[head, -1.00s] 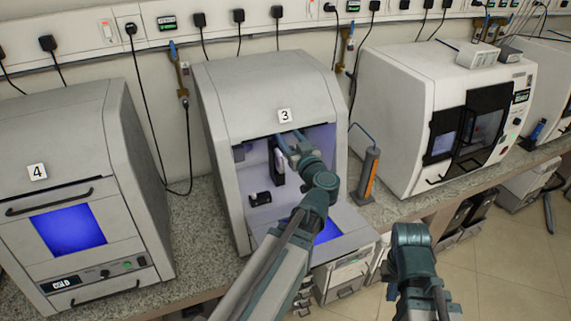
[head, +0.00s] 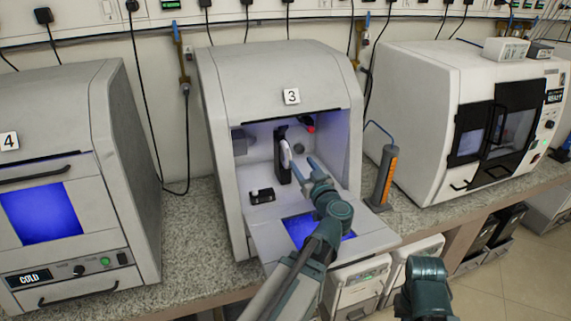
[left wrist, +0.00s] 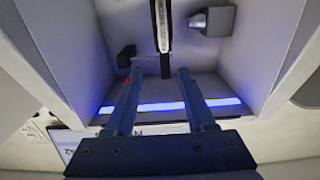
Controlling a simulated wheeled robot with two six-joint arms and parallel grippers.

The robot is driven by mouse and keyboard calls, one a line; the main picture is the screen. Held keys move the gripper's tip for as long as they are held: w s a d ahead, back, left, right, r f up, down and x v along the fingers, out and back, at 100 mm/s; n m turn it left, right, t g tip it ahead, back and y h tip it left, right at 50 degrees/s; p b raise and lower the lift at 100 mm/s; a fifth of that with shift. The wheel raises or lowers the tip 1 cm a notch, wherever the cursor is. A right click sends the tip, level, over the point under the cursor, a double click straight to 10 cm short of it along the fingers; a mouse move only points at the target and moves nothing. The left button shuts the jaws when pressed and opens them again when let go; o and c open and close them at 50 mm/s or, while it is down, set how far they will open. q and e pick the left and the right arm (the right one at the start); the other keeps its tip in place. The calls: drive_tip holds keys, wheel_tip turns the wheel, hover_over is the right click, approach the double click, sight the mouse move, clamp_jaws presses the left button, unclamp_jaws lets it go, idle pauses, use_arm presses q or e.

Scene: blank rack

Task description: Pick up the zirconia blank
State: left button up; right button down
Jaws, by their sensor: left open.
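Machine 3 (head: 275,85) stands open, its chamber lit. Inside, a pale disc edge, which looks like the zirconia blank (head: 285,157), stands upright at a black holder (head: 281,165). In the left wrist view the blank (left wrist: 162,25) shows edge-on as a thin white strip in the dark holder, ahead of and between the fingertips. My left gripper (head: 313,168) is at the chamber opening, to the right of the holder in the head view. In the left wrist view the gripper (left wrist: 157,76) has its fingers wide apart with nothing between them. My right gripper is out of view.
A small black block (head: 262,196) lies at the left of the chamber floor. The lowered door (head: 375,240) juts out in front. A grey and orange cylinder (head: 384,180) stands right of the machine. Closed machine 4 (head: 55,215) is at the left, another white machine (head: 410,100) at the right.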

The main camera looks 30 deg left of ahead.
sight(287, 145)
use_arm(q)
drive_tip(key=shift+s+a+x, duration=0.1)
drive_tip(key=shift+x, duration=3.4)
drive_tip(key=shift+s+a+x, duration=0.1)
drive_tip(key=shift+s+x, duration=0.05)
drive_tip(key=shift+x, duration=3.35)
drive_tip(key=shift+s, duration=0.1)
clamp_jaws()
